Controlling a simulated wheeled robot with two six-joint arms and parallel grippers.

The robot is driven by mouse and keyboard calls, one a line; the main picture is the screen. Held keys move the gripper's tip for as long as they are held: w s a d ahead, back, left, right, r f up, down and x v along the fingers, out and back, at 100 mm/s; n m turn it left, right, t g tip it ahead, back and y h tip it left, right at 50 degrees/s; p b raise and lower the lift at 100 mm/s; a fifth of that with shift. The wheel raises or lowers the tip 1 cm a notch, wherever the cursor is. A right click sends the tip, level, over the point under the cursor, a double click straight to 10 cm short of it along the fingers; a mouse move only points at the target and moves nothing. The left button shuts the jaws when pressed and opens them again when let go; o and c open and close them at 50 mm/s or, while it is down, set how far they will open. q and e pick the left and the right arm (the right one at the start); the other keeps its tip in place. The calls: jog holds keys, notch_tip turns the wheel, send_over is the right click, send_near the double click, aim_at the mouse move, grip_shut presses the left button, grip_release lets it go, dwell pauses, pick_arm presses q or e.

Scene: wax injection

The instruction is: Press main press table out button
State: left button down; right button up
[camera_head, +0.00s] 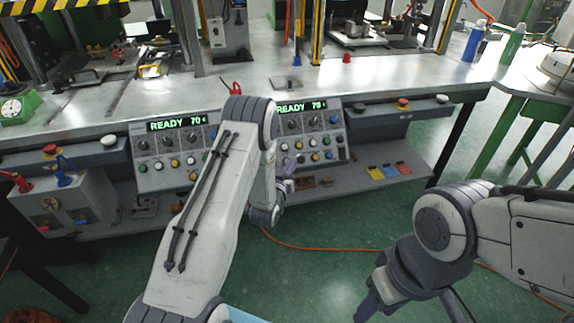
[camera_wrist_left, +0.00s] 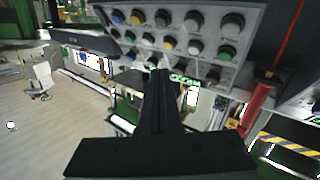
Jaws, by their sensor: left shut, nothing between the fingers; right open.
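Two grey control panels hang on the front of the bench. The left panel (camera_head: 150,160) shows READY 70 and the right panel (camera_head: 337,127) shows READY 78. Both carry rows of knobs and coloured buttons; labels are too small to read, so I cannot tell which button is table out. My left gripper (camera_head: 290,168) is shut and empty in front of the right panel's lower left part. In the left wrist view its closed fingers (camera_wrist_left: 160,78) point at the button rows (camera_wrist_left: 180,38); contact cannot be told. My right gripper (camera_head: 408,308) is open, low and away from the panels.
The metal bench (camera_head: 170,95) carries presses and loose parts. A lower shelf (camera_head: 350,200) holds coloured cards (camera_head: 390,171). An orange cable (camera_head: 310,248) lies on the green floor. My left arm hides part of both panels.

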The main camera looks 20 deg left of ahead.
aim_at(287, 162)
pick_arm(q)
jog(key=w+a+f+b, duration=0.3)
jog(key=w+f+b, duration=0.1)
jog(key=shift+f, duration=0.2)
jog(key=shift+w, duration=0.1)
dwell(2.0)
jog(key=shift+w+a+f+b, duration=0.1)
jog(key=shift+w+f+b, duration=0.15)
jog(key=shift+b, duration=0.2)
